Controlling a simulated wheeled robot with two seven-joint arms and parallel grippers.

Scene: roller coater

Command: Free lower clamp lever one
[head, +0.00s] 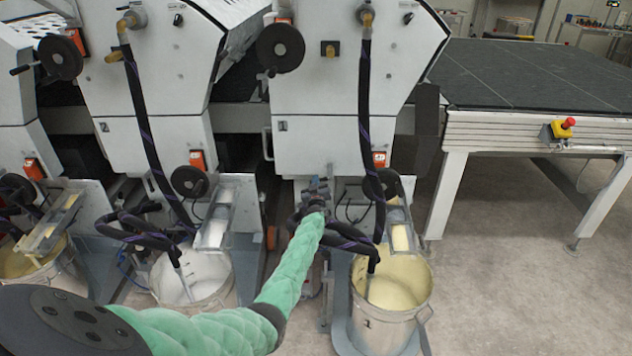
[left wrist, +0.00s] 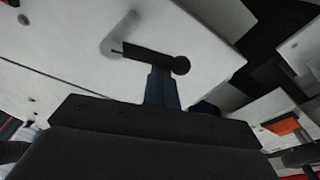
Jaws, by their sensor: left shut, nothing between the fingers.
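A clamp lever (left wrist: 150,55), a short dark bar with a round knob at its right end and a pale pivot at its left, sits on a white machine panel in the left wrist view. My left gripper (left wrist: 162,85) is shut and empty, its fingers close below the lever's knob end. I cannot tell whether they touch it. In the head view my left gripper (head: 319,186) is in front of the lower part of the right-hand machine, its tips small. A small dark fitting (head: 282,125) shows on that machine's lower panel; I cannot tell if it is the same lever.
A bucket of pale yellow liquid (head: 357,322) stands below right of the gripper, and a white-filled one (head: 232,293) stands left of my arm. Dark hoses (head: 366,140) hang beside the gripper. A table with an emergency stop (head: 567,124) is at right; the floor before it is clear.

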